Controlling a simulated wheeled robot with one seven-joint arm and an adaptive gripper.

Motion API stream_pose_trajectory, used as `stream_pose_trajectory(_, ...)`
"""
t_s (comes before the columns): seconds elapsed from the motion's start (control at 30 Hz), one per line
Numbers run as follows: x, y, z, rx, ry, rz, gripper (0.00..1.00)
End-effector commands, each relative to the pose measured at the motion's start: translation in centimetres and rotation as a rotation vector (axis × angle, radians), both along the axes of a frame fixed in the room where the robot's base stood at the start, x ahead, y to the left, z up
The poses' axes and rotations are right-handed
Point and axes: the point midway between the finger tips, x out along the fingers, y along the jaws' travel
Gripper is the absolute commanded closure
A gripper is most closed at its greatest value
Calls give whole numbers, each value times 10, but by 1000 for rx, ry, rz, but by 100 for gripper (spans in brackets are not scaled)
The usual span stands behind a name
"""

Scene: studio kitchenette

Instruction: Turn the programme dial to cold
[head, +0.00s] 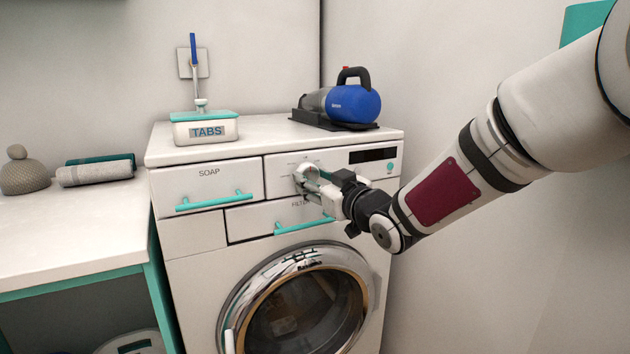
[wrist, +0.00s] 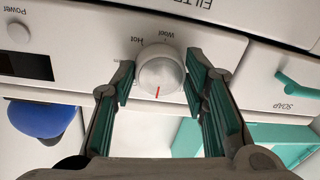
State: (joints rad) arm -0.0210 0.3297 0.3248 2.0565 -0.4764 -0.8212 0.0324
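The programme dial (wrist: 161,76) is a round, pale knob with a red pointer mark on the washing machine's front panel. The wrist view is upside down; the red mark points to the picture's bottom, away from the printed words "Hot" and "Wool" at the picture's top. No "cold" label can be read. In the head view the dial (head: 306,174) is partly hidden by my gripper (head: 318,184). My gripper (wrist: 160,64) is open around the dial, one green-padded finger on each side, very close to its rim. I cannot tell whether they touch it.
The washing machine (head: 190,258) has a soap drawer handle (head: 215,200) left of the dial and a filter handle (head: 303,226) below it. A tabs box (head: 206,128) and a blue handheld vacuum (head: 353,104) stand on top. A wall rises at the right.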

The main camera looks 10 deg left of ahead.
Motion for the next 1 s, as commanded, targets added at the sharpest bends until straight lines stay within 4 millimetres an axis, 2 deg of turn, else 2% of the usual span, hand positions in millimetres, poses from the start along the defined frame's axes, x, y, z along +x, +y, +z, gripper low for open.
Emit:
stream_pose_trajectory(0.37,0,1,0,59,41,1,87)
stream_pose_trajectory(1.0,-1,2,-1,473,320,0,87)
